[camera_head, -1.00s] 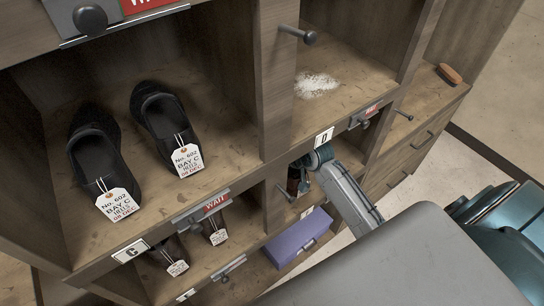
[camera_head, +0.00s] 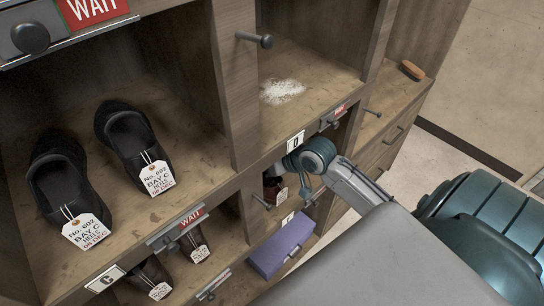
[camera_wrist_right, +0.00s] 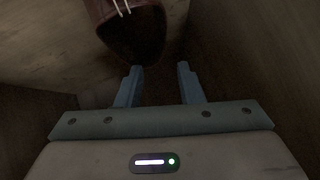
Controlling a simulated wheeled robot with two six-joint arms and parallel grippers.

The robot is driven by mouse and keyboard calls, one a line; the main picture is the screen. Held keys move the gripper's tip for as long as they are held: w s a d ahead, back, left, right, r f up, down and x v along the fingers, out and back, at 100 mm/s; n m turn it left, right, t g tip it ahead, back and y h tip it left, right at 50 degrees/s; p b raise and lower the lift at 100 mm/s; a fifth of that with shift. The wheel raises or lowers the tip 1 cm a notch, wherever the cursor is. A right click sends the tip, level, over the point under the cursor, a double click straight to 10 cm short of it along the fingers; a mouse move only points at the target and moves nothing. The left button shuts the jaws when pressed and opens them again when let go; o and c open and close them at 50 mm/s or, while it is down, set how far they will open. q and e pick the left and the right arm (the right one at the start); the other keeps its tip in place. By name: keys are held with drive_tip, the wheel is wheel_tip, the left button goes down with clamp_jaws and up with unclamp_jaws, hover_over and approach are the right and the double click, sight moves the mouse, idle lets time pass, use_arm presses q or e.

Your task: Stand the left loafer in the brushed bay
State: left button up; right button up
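A pair of black loafers with white "BAY C" tags stands in the large left bay: one on the left (camera_head: 62,180), one on the right (camera_head: 135,145). A dark brown shoe with a tag (camera_head: 273,187) is partly visible in the lower bay under label D. My right arm reaches into that bay, and its gripper is mostly hidden in the head view. In the right wrist view my right gripper (camera_wrist_right: 160,73) is open and empty, its fingertips just short of a brown shoe (camera_wrist_right: 135,38) with white string. My left gripper is not in view.
White powder (camera_head: 282,91) lies in the upper middle bay. A brush (camera_head: 411,70) lies on the ledge at right. A purple box (camera_head: 282,244) and more tagged dark shoes (camera_head: 152,274) sit low. Pegs (camera_head: 254,40), a divider and red WAIT signs edge the bays.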

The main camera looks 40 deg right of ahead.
drive_tip(key=shift+v, duration=1.75)
